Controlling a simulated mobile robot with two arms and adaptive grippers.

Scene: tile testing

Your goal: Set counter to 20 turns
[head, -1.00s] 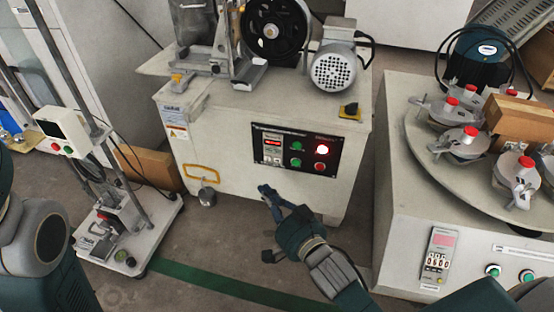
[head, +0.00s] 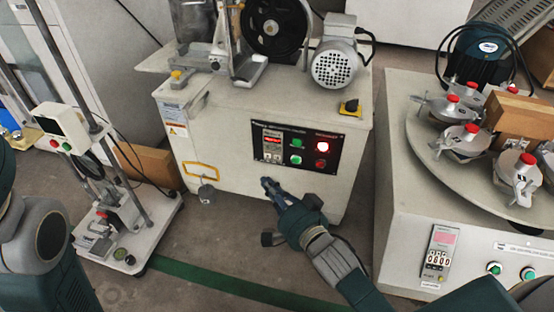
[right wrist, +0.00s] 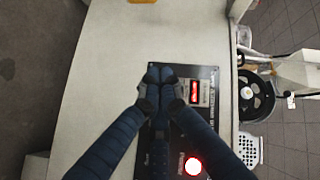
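The control panel (head: 296,147) is black, on the front of the cream machine. Its counter (head: 272,141) has a small red-lit display with small keys below it, too small to read. My right gripper (head: 267,183) is below the panel, pointing at the machine front. In the right wrist view, the fingertips (right wrist: 160,75) are together with nothing between them, and the lit counter (right wrist: 195,92) shows just right of them. The fingers hide part of the panel. My left gripper is out of view.
At right, another machine (head: 397,200) carries a round plate (head: 425,150) with red-topped clamps and a second digital counter (head: 438,260). A stand (head: 125,262) is at left.

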